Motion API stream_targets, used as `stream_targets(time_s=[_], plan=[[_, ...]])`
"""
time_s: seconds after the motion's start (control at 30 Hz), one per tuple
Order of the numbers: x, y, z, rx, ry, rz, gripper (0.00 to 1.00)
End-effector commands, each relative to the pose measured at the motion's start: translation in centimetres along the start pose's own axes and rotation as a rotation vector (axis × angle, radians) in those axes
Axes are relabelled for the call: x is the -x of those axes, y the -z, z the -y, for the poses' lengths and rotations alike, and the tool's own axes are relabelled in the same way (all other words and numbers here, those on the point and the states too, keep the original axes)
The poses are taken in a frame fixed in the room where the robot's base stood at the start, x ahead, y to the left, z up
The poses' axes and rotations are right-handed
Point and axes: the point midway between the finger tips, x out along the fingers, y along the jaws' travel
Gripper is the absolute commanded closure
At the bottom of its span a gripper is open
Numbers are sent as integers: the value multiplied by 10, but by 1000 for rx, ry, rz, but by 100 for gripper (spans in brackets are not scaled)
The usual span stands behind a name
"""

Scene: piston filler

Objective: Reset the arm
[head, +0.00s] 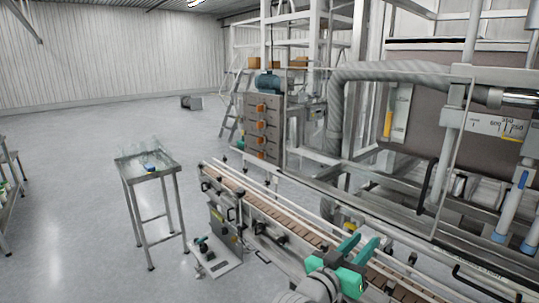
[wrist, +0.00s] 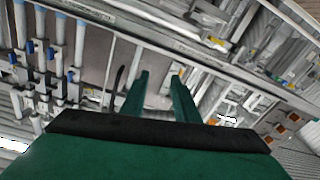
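My gripper (head: 357,253) shows at the lower right of the head view, a green and black parallel gripper on my grey arm. It is held over or in front of the conveyor. In the wrist view my gripper (wrist: 160,90) has its two green fingers apart with a clear gap between them. Nothing is held between the fingers. Beyond the fingertips the wrist view shows pipes and the machine's frame, tilted.
A conveyor (head: 268,208) with a brown belt runs diagonally beside the filling machine (head: 440,120). A grey hose (head: 338,110) hangs at the machine. Open floor (head: 80,200) lies left.

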Motion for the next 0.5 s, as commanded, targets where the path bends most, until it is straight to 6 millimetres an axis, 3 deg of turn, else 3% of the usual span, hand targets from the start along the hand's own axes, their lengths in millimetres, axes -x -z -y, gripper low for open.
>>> stream_targets(time_s=[0.03,0.2,0.5], plan=[[8,-22,9,26,32,0,72],[36,-78,35,83,146,-18,72],[106,-172,61,140,344,-31,72]])
